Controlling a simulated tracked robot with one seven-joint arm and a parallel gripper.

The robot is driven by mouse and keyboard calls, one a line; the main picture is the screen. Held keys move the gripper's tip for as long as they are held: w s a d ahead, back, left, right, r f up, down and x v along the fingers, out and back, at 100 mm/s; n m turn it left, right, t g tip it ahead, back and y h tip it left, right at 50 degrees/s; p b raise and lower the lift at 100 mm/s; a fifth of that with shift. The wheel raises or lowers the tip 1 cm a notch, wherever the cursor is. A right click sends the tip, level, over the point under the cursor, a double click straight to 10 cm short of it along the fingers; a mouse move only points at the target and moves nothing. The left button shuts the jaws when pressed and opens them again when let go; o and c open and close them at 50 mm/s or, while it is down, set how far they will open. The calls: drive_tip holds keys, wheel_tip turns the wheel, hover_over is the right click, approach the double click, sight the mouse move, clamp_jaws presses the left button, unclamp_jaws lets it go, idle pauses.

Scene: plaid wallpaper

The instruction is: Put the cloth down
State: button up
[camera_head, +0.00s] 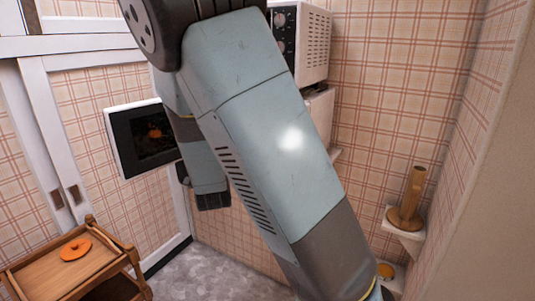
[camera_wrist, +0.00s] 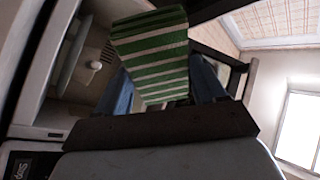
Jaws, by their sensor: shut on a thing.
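The cloth (camera_wrist: 155,58), green with white stripes, is in the wrist view. It lies between the two fingers of my gripper (camera_wrist: 160,82), which is shut on it. The cloth extends ahead of the fingers toward the top of the picture. In the head view my arm crosses the middle of the picture and the cloth does not show there. I cannot tell from the wrist view whether the cloth touches anything besides the gripper.
A wooden cart (camera_head: 45,277) with an orange ring-shaped item (camera_head: 75,249) stands at lower left. A white microwave-like appliance (camera_head: 313,45) is behind my arm. A small wall shelf (camera_head: 405,236) holds a wooden holder (camera_head: 410,200). Grey floor (camera_head: 205,275) shows between.

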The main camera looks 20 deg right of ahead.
drive_tip(key=s+d+r, duration=0.2)
drive_tip(key=d+r, duration=0.3)
drive_tip(key=r, duration=0.1)
drive_tip(key=shift+y, duration=0.4)
drive_tip(key=shift+w+a+f, duration=0.35)
drive_tip(key=shift+w+f, duration=1.35)
drive_tip(key=shift+w, duration=0.6)
drive_tip(key=shift+w+a+f, duration=0.4)
drive_tip(key=shift+w+f, duration=1.35)
drive_tip(key=shift+w, duration=0.5)
drive_tip(key=shift+w+a+f, duration=0.35)
drive_tip(key=shift+w+f, duration=1.35)
drive_tip(key=shift+w, duration=0.6)
drive_tip(key=shift+f, duration=1.5)
drive_tip(key=shift+f, duration=0.1)
drive_tip(key=o, duration=1.1)
